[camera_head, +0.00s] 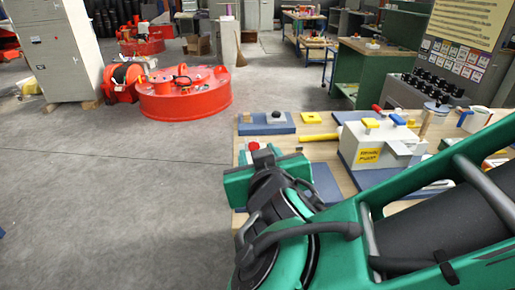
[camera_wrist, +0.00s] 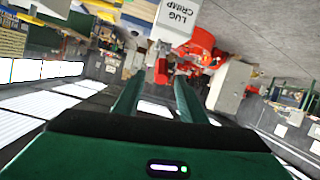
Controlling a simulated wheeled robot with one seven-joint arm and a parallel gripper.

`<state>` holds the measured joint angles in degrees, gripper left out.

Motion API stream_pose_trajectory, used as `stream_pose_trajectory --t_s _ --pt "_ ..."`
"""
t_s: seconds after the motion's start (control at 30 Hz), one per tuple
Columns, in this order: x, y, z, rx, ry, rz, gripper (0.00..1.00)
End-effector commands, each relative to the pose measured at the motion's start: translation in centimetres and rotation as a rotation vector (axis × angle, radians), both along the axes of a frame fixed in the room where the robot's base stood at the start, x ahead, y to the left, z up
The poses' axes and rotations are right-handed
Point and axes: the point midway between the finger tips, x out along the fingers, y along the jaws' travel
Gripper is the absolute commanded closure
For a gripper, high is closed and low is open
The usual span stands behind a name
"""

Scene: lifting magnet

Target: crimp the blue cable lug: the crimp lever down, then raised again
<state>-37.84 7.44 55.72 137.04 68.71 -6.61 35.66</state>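The grey-white crimp press, marked LUG CRIMP (camera_wrist: 178,16), shows upside down at the top of the wrist view. A red knob (camera_wrist: 161,71), seemingly the crimp lever's end, is just beyond and between my fingertips. In the head view a red knob (camera_head: 253,146) shows just behind my gripper at the table's left edge. My gripper (camera_wrist: 158,82) is open, its two green fingers apart with gaps beside the knob. In the head view my wrist hides most of the press. I cannot make out the blue cable lug for certain.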

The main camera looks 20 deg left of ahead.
Motion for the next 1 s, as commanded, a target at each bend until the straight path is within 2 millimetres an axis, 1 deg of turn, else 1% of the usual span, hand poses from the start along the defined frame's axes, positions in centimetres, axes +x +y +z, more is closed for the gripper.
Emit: stream_pose_trajectory --t_s 0.03,0.1,0.3,0.5,0.77,0.87,0.93,0.97,1.0 --pt "-0.8 -0.3 0.4 0.002 -0.002 0.002 0.62" --pt "-1.7 -0.8 0.7 0.001 -0.001 0.001 0.62" --pt "-3.5 -1.5 1.3 0.0 0.001 0.0 0.62" --pt "-3.9 -1.8 1.4 0.0 0.002 -0.003 0.62" --pt "-3.7 -2.0 1.3 -0.003 0.003 -0.008 0.62" --pt "-2.2 -3.7 0.9 -0.023 0.016 -0.056 0.62" --pt "0.1 -6.4 0.3 -0.054 0.043 -0.132 0.62" --pt "1.3 -8.2 -0.1 -0.072 0.06 -0.175 0.62" --pt "2.9 -11.0 -0.8 -0.098 0.091 -0.244 0.62"
